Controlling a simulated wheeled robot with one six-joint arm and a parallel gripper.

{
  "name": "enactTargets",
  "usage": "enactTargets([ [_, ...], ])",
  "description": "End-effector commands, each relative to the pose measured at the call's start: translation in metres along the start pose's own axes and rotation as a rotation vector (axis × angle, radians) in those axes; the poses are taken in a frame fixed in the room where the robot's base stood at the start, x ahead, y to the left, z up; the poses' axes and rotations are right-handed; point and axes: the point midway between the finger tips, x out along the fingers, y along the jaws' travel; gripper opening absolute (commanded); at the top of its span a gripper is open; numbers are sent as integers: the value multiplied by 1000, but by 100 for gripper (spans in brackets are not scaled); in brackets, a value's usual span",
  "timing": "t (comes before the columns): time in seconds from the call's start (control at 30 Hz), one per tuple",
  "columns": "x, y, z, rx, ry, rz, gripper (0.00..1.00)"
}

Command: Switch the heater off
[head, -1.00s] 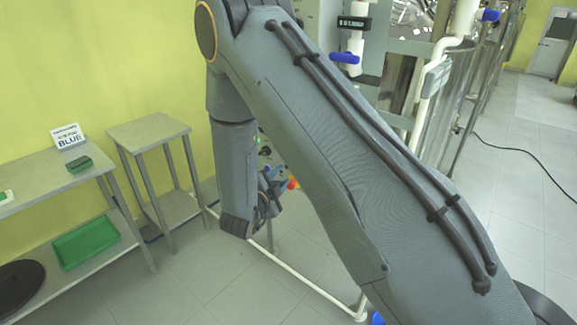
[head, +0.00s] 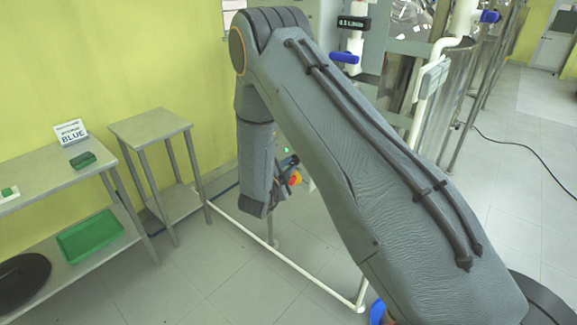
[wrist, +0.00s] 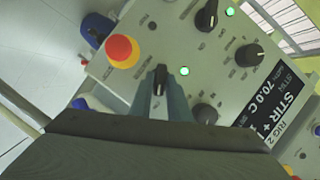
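The grey control panel (wrist: 222,62) fills much of the wrist view. Its dark display (wrist: 268,105) reads "RIG 2", "STIR" and "70.0 C". My gripper (wrist: 161,88) is at the panel, its two fingers on either side of a black knob (wrist: 159,78); I cannot tell whether they touch it. The knob's label is hidden or too small to read. A green lamp (wrist: 184,71) is lit just right of it. Another green lamp (wrist: 230,11) is lit near a black switch (wrist: 207,15). In the head view my forearm hides most of the panel.
A red and yellow emergency button (wrist: 122,50) sits left of the knob. Other black knobs (wrist: 249,55) (wrist: 204,113) are to its right. In the head view, a small table (head: 150,127) and a bench with a green tray (head: 90,238) stand left. A white pipe (head: 290,262) runs low.

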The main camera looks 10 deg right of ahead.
Motion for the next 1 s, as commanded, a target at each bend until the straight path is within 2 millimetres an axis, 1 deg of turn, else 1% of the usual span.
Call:
enactTargets([
  [0.03, 0, 0, 0, 0, 0, 0, 7],
  [0.07, 0, 0, 0, 0, 0, 0, 2],
  [0.1, 0, 0, 0, 0, 0, 0, 0],
  [0.47, 0, -1, 0, -42, 1, 17, 0],
  [0.67, 0, -2, 0, -147, 1, 61, 0],
  [1.0, 0, -5, 2, -430, 0, 179, 0],
])
